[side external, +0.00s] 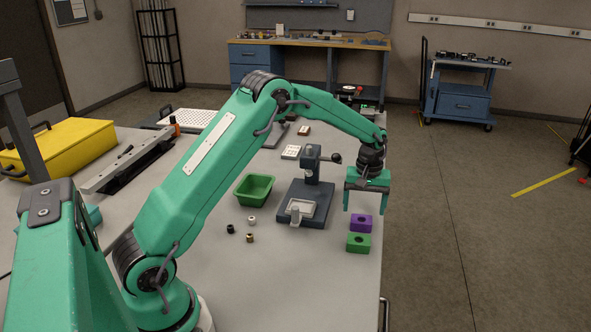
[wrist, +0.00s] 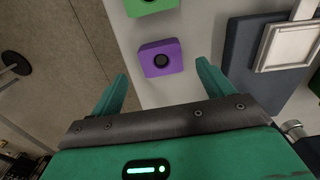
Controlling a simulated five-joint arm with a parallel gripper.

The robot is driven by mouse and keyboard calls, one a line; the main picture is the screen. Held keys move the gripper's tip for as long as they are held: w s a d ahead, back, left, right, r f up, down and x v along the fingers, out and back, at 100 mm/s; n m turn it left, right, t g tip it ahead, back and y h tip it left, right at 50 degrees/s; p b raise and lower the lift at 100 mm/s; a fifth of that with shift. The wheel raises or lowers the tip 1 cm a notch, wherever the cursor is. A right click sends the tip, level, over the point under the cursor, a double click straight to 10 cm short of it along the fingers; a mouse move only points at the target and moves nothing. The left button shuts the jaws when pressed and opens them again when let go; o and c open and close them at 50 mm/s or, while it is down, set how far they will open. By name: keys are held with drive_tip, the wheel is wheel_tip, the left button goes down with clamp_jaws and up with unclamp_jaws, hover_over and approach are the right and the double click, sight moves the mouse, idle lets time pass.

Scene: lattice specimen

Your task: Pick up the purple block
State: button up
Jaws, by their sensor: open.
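The purple block (side external: 361,223) lies on the grey table near its right edge, with a dark round hole in its top. It also shows in the wrist view (wrist: 160,59), ahead of the gap between my fingers. My gripper (side external: 366,203) is open and empty, pointing down above the table just behind the purple block in the side view. In the wrist view its two fingers (wrist: 163,85) stand apart, with the block beyond their tips and not between them. A green block (side external: 358,243) with a similar hole lies just in front of the purple one, a small gap apart.
A dark press-like fixture (side external: 305,205) with a light tray stands left of the purple block. A green bin (side external: 254,189) and several small round parts (side external: 250,238) lie farther left. The table edge (side external: 381,270) is close on the right.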

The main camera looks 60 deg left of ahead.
sight(361, 221)
drive_tip(key=shift+a+f, duration=0.1)
drive_tip(key=shift+f, duration=2)
drive_tip(key=c, duration=1.1)
drive_tip(key=shift+r, duration=0.1)
drive_tip(key=shift+r, duration=0.35)
wheel_tip(361, 221, up, 3)
drive_tip(key=shift+r, duration=0.1)
drive_tip(key=s+d+r, duration=0.1)
drive_tip(key=d+r, duration=0.1)
drive_tip(key=d, duration=0.1)
drive_tip(key=s+d+r, duration=0.2)
drive_tip(key=d, duration=0.2)
drive_tip(key=s+d+r, duration=0.1)
drive_tip(key=d+r, duration=0.2)
drive_tip(key=shift+s+d, duration=0.3)
drive_tip(key=shift+d, duration=0.1)
